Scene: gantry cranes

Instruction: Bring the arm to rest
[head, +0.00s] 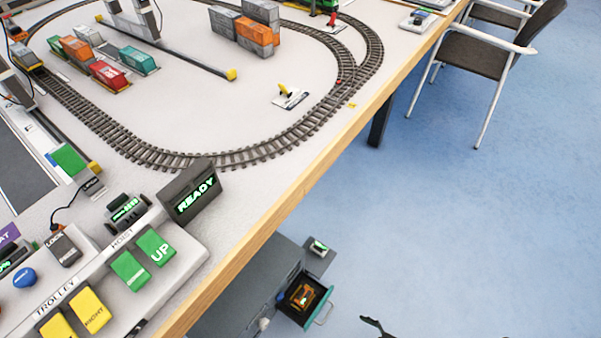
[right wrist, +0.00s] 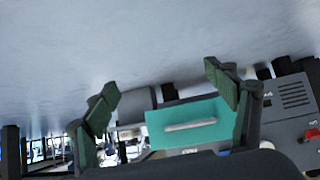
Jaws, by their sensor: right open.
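My right gripper (right wrist: 163,96) is open in the right wrist view, with its two green-padded fingers spread and nothing held between them. Beyond the fingers is a teal panel with a pale bar handle (right wrist: 190,125), seen between them; I cannot tell the exact distance. In the head view only a small dark shape shows at the bottom edge, too cut off to identify. My left gripper is in neither view.
The crane table's wooden edge (head: 300,188) runs diagonally, with a control panel of large buttons (head: 156,246) and a READY display (head: 192,192). Below, a grey cabinet (head: 240,290) has an open drawer (head: 319,313) holding an orange item. Chairs (head: 485,55) stand at upper right; blue floor is clear.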

